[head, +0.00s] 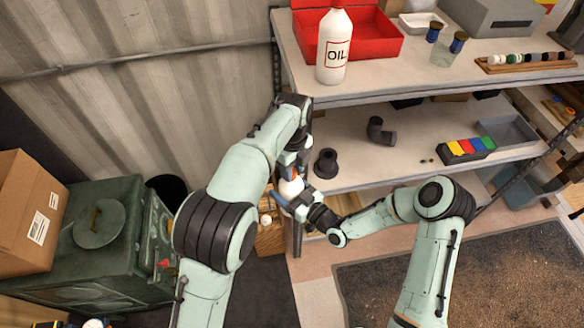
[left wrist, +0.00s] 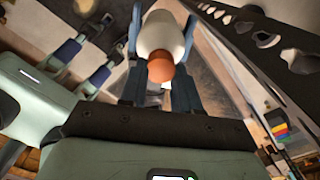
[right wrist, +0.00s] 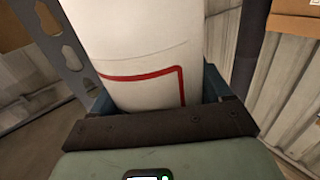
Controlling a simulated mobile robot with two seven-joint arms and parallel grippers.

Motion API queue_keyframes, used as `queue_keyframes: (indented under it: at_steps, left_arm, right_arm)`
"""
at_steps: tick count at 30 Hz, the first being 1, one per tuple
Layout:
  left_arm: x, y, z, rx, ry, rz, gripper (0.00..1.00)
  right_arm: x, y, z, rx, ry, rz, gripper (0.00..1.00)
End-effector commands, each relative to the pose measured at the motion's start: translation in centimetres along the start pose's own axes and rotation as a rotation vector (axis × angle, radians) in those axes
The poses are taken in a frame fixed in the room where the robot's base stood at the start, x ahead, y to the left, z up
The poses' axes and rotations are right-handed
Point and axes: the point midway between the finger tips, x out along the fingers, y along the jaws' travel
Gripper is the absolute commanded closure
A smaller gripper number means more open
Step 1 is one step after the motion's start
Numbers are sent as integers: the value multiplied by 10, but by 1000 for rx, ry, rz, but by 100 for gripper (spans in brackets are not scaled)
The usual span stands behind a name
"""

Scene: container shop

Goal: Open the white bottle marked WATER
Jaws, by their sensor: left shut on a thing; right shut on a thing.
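A white bottle (head: 290,187) with an orange-brown cap (left wrist: 161,67) is held in the air in front of the shelf, largely hidden by my grippers in the head view. My left gripper (head: 292,172) reaches it from above; in the left wrist view its fingers are around the bottle's white upper part (left wrist: 161,33), with the cap between them. My right gripper (head: 297,200) is shut on the bottle's body, which fills the right wrist view (right wrist: 145,50) with a red label border. The label word cannot be read. Another white bottle, marked OIL (head: 334,48), stands on the top shelf.
The shelf unit (head: 395,75) holds a red box (head: 377,38), cups (head: 447,50), a row of small knobs (head: 525,60) and black pipe parts (head: 379,131). A green cabinet (head: 100,240) and a cardboard box (head: 28,215) stand at the left.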

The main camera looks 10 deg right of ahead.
Motion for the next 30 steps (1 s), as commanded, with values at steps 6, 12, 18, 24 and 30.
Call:
queue_keyframes:
  at_steps: [6, 12, 18, 24, 30]
  left_arm:
    - [-3, -8, 0, -481, 4, -19, 100]
    - [-3, -10, 2, -942, 7, -18, 100]
    - [-4, -9, 5, -1413, 11, -13, 100]
    - [-4, -8, 8, -1889, 14, -9, 100]
    - [-5, -5, 10, -2371, 18, -4, 100]
  right_arm:
    - [2, -11, -2, -6, 3, -26, 100]
    - [2, -11, -2, -5, 3, -27, 100]
    - [2, -11, -2, -5, 4, -27, 100]
    - [2, -11, -2, -5, 4, -27, 100]
    - [2, -11, -2, -5, 4, -26, 100]
